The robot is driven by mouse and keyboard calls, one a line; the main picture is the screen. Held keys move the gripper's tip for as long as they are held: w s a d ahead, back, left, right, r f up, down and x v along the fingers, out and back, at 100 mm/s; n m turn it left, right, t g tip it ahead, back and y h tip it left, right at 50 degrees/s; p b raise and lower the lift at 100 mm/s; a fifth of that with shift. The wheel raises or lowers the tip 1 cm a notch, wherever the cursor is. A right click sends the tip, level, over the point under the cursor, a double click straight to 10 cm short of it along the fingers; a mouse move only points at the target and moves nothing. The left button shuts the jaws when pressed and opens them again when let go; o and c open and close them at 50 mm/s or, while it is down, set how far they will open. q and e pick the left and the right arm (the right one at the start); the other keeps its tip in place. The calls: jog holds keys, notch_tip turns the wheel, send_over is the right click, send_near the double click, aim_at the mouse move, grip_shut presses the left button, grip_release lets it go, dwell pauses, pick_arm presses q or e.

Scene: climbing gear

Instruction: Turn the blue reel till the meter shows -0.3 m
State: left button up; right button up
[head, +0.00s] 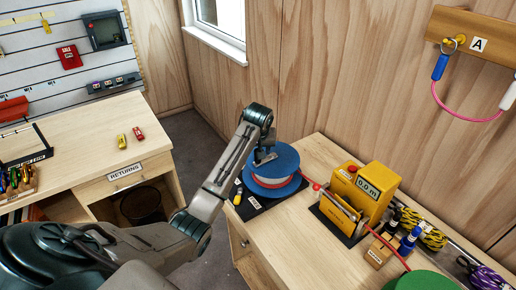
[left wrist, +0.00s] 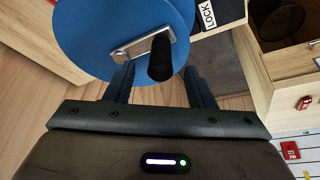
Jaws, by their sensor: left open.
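The blue reel (head: 286,158), wound with pale and red line, stands on a dark mat at the bench's left end. It fills the upper part of the left wrist view (left wrist: 90,40). A metal crank (left wrist: 130,48) with a black knob (left wrist: 160,60) sits on its top. My left gripper (head: 262,150) is over the reel; in the left wrist view its open fingers (left wrist: 158,82) lie either side of the knob, apart from it. The yellow meter (head: 378,200) stands to the right; its display (head: 369,188) seems to read 0.0 m. My right gripper is not in view.
A LOCK label (left wrist: 208,15) and a small yellow-and-black part (head: 238,194) lie beside the reel. A red rope runs past the meter toward a green reel (head: 424,281). Rope coils (head: 425,232) lie at right. The RETURNS table (head: 90,135) stands at left.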

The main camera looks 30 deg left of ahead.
aim_at(258, 163)
pick_arm(q)
jog(key=shift+p+x, duration=0.35)
jog(key=shift+x, duration=1.15)
jog(key=c, duration=1)
jog(key=shift+s+d, duration=0.1)
jog(key=shift+d, duration=0.35)
jog(key=d, duration=0.5)
jog(key=shift+w+d, duration=0.2)
jog(key=shift+w, duration=0.1)
jog(key=shift+c, duration=0.2)
jog(key=shift+w+d, duration=0.7)
jog(key=shift+d, duration=0.05)
